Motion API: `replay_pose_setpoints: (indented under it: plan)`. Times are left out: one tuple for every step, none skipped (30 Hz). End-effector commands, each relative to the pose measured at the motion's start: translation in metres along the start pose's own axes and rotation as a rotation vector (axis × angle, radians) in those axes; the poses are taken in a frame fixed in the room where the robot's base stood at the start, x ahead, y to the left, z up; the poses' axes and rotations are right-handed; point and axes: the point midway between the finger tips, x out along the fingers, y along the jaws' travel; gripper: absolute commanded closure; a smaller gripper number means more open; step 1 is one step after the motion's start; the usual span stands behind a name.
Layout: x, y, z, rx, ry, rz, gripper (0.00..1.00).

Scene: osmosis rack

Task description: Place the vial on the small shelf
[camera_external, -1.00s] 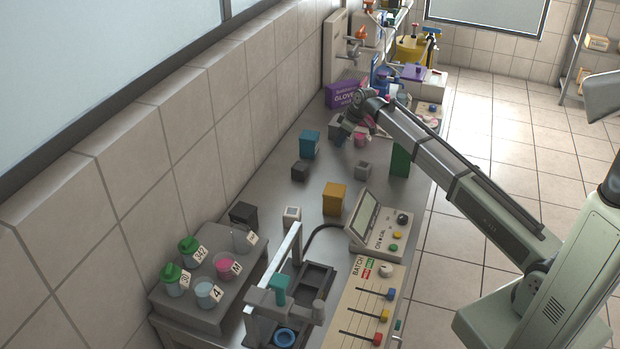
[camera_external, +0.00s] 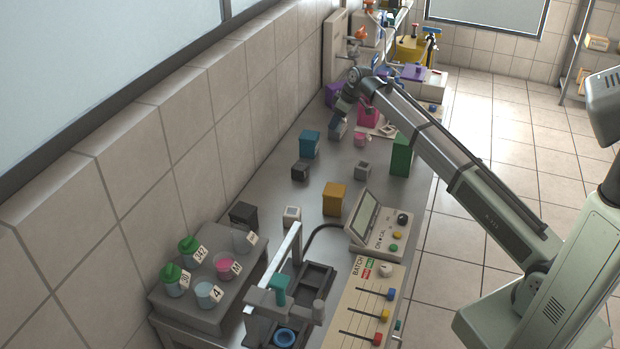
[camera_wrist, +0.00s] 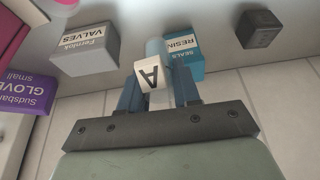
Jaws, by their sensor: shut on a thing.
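My gripper (camera_wrist: 158,92) is shut on a small vial with a white label marked A (camera_wrist: 151,76). The vial's pale blue-grey end shows beyond the label. In the external view my gripper (camera_external: 343,106) is above the far part of the bench, and the vial cannot be made out there. A low grey raised shelf (camera_external: 206,318) stands at the near left of the bench, far from my gripper. Several labelled containers stand on it, including a pink one marked M (camera_external: 224,266) and a pale one marked 4 (camera_external: 206,294).
Near my gripper are a grey valves box (camera_wrist: 86,50), a teal resin box (camera_wrist: 186,52) and a purple glove box (camera_wrist: 28,92). A black cube (camera_external: 300,171), yellow box (camera_external: 334,198) and green box (camera_external: 401,155) stand mid-bench. The wall (camera_external: 190,130) borders the left.

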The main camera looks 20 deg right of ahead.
Motion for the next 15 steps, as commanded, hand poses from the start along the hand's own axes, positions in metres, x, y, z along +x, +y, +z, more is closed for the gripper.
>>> replay_pose_setpoints:
  plan:
    - [0.003,-0.016,-0.009,-0.019,0.000,-0.008,0.97]
    - [0.005,-0.025,-0.014,-0.030,0.000,-0.013,0.97]
    - [0.007,-0.038,-0.021,-0.047,0.000,-0.020,0.97]
    - [0.009,-0.049,-0.026,-0.059,0.000,-0.025,0.97]
    - [0.010,-0.060,-0.032,-0.072,0.000,-0.030,0.97]
    - [0.012,-0.074,-0.038,-0.089,0.000,-0.037,0.97]
    - [0.013,-0.085,-0.044,-0.103,0.000,-0.043,0.97]
    - [0.014,-0.096,-0.049,-0.115,0.000,-0.048,0.97]
    - [0.016,-0.111,-0.055,-0.132,0.000,-0.055,0.97]
    - [0.017,-0.122,-0.060,-0.145,0.000,-0.060,0.97]
    - [0.018,-0.133,-0.065,-0.158,0.000,-0.066,0.97]
    - [0.019,-0.148,-0.071,-0.174,0.001,-0.073,0.97]
    - [0.019,-0.159,-0.075,-0.188,0.001,-0.078,0.97]
    - [0.020,-0.170,-0.080,-0.200,0.001,-0.083,0.97]
    - [0.021,-0.186,-0.086,-0.218,0.001,-0.090,0.97]
